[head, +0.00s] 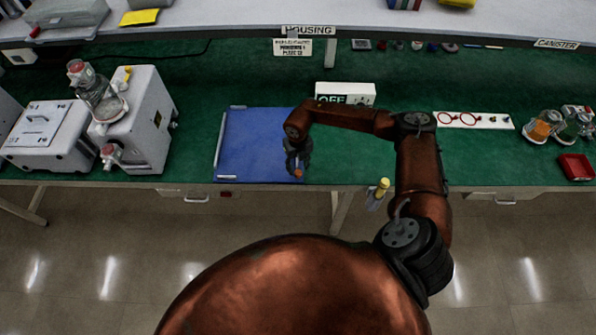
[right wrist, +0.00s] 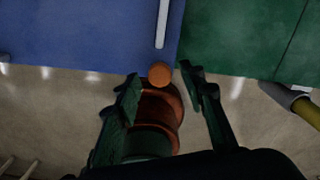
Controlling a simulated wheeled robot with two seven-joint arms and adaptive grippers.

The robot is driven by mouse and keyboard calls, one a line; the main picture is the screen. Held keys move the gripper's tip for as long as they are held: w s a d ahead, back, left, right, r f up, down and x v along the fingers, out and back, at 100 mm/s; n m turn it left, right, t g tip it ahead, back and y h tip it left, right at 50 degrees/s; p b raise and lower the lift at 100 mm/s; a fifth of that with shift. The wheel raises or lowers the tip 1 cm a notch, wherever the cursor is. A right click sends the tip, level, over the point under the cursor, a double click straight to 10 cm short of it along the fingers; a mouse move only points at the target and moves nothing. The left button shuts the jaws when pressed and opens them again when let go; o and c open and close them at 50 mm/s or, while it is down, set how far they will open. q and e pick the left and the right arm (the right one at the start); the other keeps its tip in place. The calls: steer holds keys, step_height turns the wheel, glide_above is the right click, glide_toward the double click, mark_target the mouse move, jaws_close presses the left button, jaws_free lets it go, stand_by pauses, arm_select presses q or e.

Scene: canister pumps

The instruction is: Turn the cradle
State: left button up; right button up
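No part is plainly marked as a cradle. At the left of the bench a glass canister with a red cap (head: 96,92) leans on a white pump box (head: 142,122), with a red-and-clear knob (head: 110,154) low at its front. My right gripper (head: 298,170) points down at the right front of the blue mat (head: 258,140), far right of the pump. In the right wrist view its fingers (right wrist: 164,84) are apart. A small round orange piece (right wrist: 160,73) shows between the fingertips by the mat's front edge; contact cannot be told. My left gripper is not in view.
A white box with a lid handle (head: 48,135) stands left of the pump. An OFF sign box (head: 345,93) is behind my right arm. Canisters (head: 543,125) and a red tray (head: 576,166) are at the right. A yellow-capped item (head: 382,187) hangs at the front edge.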

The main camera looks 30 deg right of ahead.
mark_target(298, 171)
steer(key=shift+f, duration=2.05)
steer(key=shift+c, duration=0.4)
jaws_close()
